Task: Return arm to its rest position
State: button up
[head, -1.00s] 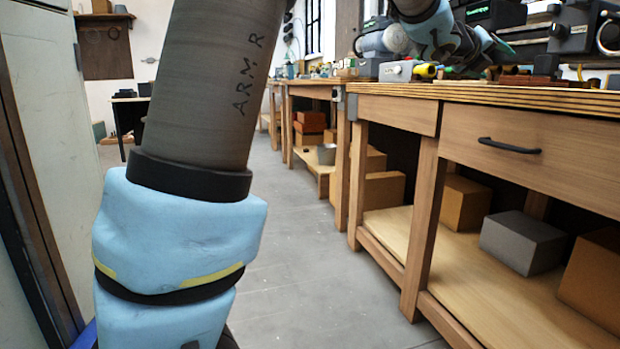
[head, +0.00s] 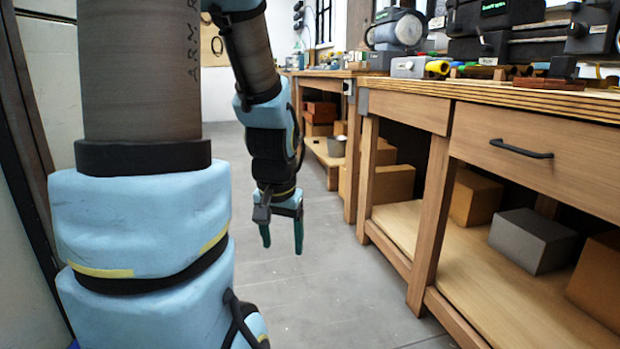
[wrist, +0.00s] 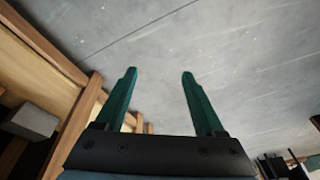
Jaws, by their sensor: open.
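My gripper (head: 282,235) hangs pointing down over the aisle floor in the head view, left of the workbench and clear of it. Its two green fingers are apart with nothing between them. The wrist view shows the same open fingers (wrist: 160,75) with grey floor beyond them. My arm's large grey and light blue links fill the left of the head view and hide part of the room behind.
A wooden workbench (head: 470,91) with a drawer runs along the right, with tools and devices on top. A grey box (head: 533,240) and brown boxes sit on its lower shelf. Grey floor (head: 330,285) is free in the aisle. A pale wall or cabinet stands close at left.

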jog(key=s+a+f+n+g, duration=0.1)
jog(key=s+a+n, duration=0.1)
jog(key=s, duration=0.2)
notch_tip(320, 180, up, 38)
jog(key=p, duration=3.8)
jog(key=shift+w+d, duration=0.3)
jog(key=shift+d, duration=0.1)
